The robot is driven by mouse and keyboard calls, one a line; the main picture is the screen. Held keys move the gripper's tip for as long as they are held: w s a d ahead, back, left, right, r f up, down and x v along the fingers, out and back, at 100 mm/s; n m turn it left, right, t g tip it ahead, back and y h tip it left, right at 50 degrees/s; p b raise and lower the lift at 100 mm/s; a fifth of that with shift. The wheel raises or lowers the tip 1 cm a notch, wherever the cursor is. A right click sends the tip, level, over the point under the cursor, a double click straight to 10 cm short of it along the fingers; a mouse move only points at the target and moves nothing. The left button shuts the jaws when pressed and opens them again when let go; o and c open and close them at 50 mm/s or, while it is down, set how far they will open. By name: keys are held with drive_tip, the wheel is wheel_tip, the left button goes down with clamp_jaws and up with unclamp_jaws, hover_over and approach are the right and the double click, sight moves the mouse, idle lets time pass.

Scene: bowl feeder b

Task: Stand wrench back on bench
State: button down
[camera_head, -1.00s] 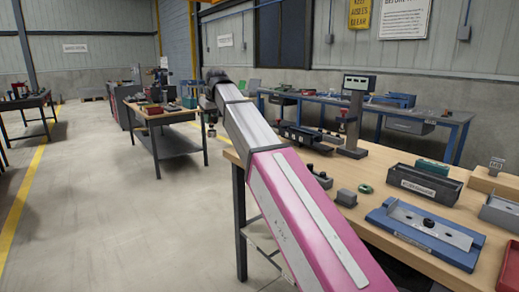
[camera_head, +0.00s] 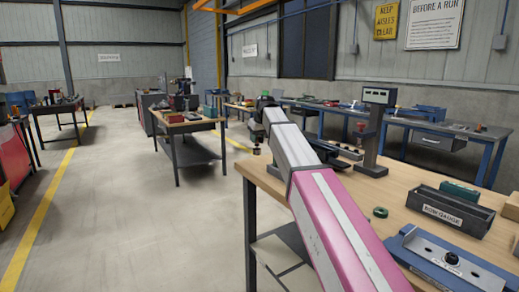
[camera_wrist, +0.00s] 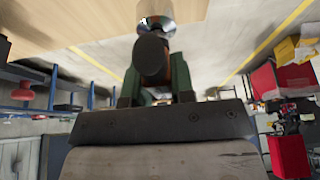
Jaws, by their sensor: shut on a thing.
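My gripper (camera_wrist: 155,78) is shut on the wrench (camera_wrist: 152,52), which shows in the wrist view as a dark round end with a shiny metal disc beyond it. Green finger parts lie on both sides of it. In the head view my gripper (camera_head: 263,108) is at the far end of the arm, beyond the bench's left back corner. A small dark part hangs below it, apart from the bench top. The wooden bench (camera_head: 398,200) is at the right; its pale top also shows in the wrist view (camera_wrist: 75,22). The wrench's full shape and its lower end are unclear.
On the bench are a stand with a display (camera_head: 372,130), a green ring (camera_head: 380,212), a dark labelled bin (camera_head: 450,212) and a blue fixture plate (camera_head: 410,240). Bare wood lies around the green ring. Open floor (camera_head: 120,210) is at the left.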

drive_tip(key=shift+w+d+f, duration=0.35)
drive_tip(key=shift+w+d, duration=0.05)
drive_tip(key=shift+d, duration=0.05)
drive_tip(key=shift+f, duration=2.05)
drive_tip(key=shift+f, duration=0.1)
drive_tip(key=c, duration=1)
unclamp_jaws()
drive_tip(key=shift+o, duration=0.2)
drive_tip(key=v, duration=1.2)
